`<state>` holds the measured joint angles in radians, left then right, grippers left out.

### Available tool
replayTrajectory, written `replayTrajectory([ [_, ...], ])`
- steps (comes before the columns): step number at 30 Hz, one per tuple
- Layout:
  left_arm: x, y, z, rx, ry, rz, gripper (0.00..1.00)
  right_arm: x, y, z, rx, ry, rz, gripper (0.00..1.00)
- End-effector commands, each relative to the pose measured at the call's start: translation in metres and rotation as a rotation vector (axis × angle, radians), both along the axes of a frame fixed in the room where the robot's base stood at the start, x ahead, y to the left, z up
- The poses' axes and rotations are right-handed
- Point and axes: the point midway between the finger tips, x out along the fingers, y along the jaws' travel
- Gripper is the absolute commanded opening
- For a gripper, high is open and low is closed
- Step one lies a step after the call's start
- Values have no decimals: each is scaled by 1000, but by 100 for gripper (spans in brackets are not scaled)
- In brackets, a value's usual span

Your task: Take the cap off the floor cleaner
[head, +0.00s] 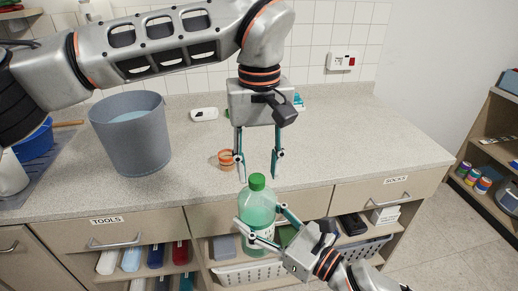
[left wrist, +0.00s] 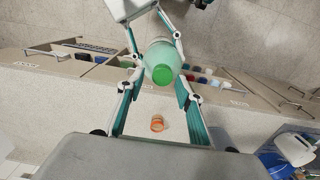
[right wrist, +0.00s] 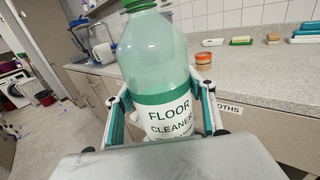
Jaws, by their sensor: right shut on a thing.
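The floor cleaner (head: 257,209) is a pale green translucent bottle with a white label, held upright in front of the counter edge. Its green cap (head: 257,182) is on the bottle's top. My right gripper (head: 262,229) is shut around the bottle's body; the label reads "FLOOR CLEANER" in the right wrist view (right wrist: 170,118). My left gripper (head: 258,174) points down just above the cap, its fingers open and apart on either side. In the left wrist view the cap (left wrist: 162,74) shows between and beyond the open fingers.
A grey bucket (head: 131,138) stands on the counter (head: 330,150) at left. A small orange jar (head: 226,160) sits behind the left gripper's finger. A white item (head: 204,114) lies at the back. Drawers and open shelves with baskets are below the counter.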

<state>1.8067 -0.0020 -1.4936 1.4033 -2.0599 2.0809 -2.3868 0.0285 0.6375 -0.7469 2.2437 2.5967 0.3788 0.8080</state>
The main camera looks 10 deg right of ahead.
Motion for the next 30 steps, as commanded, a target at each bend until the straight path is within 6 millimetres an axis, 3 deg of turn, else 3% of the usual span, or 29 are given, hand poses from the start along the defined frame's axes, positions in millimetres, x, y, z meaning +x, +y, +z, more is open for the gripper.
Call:
replayTrajectory([
  [4, 0, 0, -12, -1, 1, 0, 36, 0, 0, 3, 2, -5, 1, 0],
  [14, 0, 0, -15, -2, -1, 0, 36, 0, 0, 3, 2, -5, 1, 0],
  [18, 0, 0, -15, -2, -1, 0, 2, 0, 0, 3, 2, -5, 1, 0],
  [26, -1, -2, -14, -4, -1, 12, 0, -1, 2, 3, 1, -7, 4, 0],
  [30, -1, -3, -14, -5, -3, 146, 0, -1, 2, 3, 1, -8, 6, 0],
])
